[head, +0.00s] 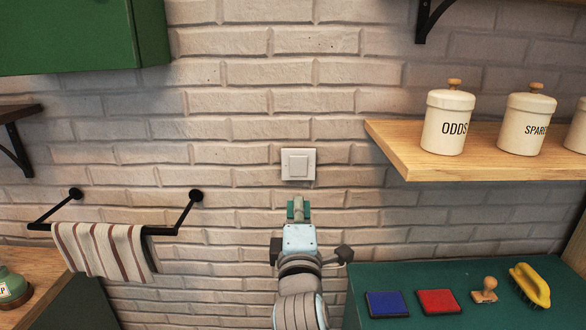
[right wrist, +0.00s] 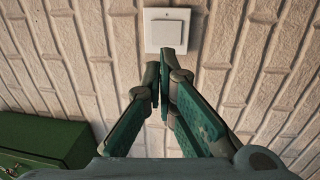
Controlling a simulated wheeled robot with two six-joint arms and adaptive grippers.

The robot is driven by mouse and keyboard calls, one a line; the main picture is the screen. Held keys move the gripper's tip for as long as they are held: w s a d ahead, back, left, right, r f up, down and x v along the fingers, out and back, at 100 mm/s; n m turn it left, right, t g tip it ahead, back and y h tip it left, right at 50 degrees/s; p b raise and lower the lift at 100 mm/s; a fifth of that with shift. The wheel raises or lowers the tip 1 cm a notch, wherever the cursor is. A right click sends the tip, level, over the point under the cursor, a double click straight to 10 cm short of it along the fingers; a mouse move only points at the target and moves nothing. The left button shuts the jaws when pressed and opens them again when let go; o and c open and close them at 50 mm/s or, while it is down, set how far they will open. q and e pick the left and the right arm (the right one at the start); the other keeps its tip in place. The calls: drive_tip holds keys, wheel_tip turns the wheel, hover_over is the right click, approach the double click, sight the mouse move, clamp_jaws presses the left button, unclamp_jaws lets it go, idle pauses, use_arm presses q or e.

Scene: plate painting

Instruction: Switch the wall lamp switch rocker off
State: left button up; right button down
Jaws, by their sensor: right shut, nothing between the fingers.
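The wall lamp switch (head: 298,164) is a white square plate with a rocker in its middle, fixed to the pale brick wall at the centre of the head view. My right gripper (head: 298,205) is just below it there, pointing at the wall. In the right wrist view the switch (right wrist: 166,29) is at the top, beyond the fingertips of my right gripper (right wrist: 158,68). The green fingers are shut and empty. Whether they touch the wall or switch I cannot tell. Which way the rocker is tipped is too small to tell. My left gripper is not in view.
A wooden shelf (head: 400,150) with white canisters (head: 447,122) juts out at the right. Below it a green worktop (head: 420,270) holds ink pads, a stamp and a yellow brush. A towel rail with a striped towel (head: 105,248) is at the left. The wall around the switch is bare.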

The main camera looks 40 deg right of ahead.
approach(297, 163)
drive_tip(key=x, duration=0.7)
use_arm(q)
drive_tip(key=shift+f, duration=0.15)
